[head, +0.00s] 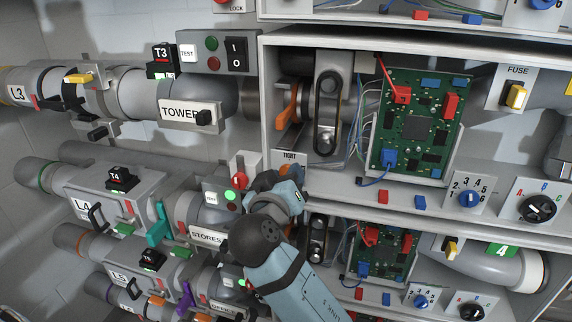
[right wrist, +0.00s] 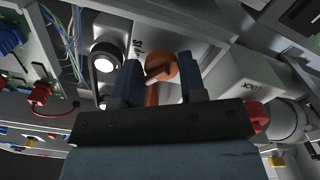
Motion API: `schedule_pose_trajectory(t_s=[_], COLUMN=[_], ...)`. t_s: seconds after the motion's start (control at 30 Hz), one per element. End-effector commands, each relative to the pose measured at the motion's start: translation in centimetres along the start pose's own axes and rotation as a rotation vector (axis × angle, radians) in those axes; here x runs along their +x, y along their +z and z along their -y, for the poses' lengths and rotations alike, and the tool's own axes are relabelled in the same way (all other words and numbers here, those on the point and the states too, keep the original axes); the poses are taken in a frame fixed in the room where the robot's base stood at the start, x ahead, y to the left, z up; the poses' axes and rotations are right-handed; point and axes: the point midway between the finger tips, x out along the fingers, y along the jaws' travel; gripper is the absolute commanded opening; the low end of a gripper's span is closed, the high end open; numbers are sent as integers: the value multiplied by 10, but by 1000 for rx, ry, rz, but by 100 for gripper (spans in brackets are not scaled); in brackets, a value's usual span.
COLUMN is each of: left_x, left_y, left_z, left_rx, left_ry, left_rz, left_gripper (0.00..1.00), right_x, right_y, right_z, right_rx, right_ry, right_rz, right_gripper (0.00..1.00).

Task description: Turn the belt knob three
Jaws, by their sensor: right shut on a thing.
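My right gripper (head: 287,180) reaches up to the left end of the bay below the upper one, beside the STORES pipe. In the right wrist view its two fingers (right wrist: 160,82) are around an orange belt knob (right wrist: 161,66), shut on its grip. Printing on the panel behind that knob is only partly readable. Another orange belt knob (head: 287,106) is in the upper bay, in line with the T3 pipe, above a TIGHT label (head: 290,157). It stands free, its handle pointing down. My left gripper is out of view.
A red knob (head: 239,180) stands just left of my right gripper. The upper bay holds a belt on pulleys (head: 327,110) and a green circuit board (head: 415,122). Shelf edges and pipes are close around the gripper. A dial (head: 468,198) is farther right.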

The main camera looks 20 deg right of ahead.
Motion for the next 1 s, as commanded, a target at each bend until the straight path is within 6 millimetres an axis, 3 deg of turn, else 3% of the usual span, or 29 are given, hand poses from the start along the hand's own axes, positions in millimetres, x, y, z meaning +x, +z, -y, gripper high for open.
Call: schedule_pose_trajectory(t_s=[0.5, 1.0], left_x=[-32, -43], left_y=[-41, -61], left_z=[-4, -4], left_rx=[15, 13], left_ry=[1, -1], left_rz=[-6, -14], left_gripper=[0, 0], right_x=[-1, -1], right_y=[-2, 2], right_z=[-1, 1], right_rx=[-449, -634], right_ry=[-6, -6], right_rz=[2, 4], right_gripper=[14, 14])
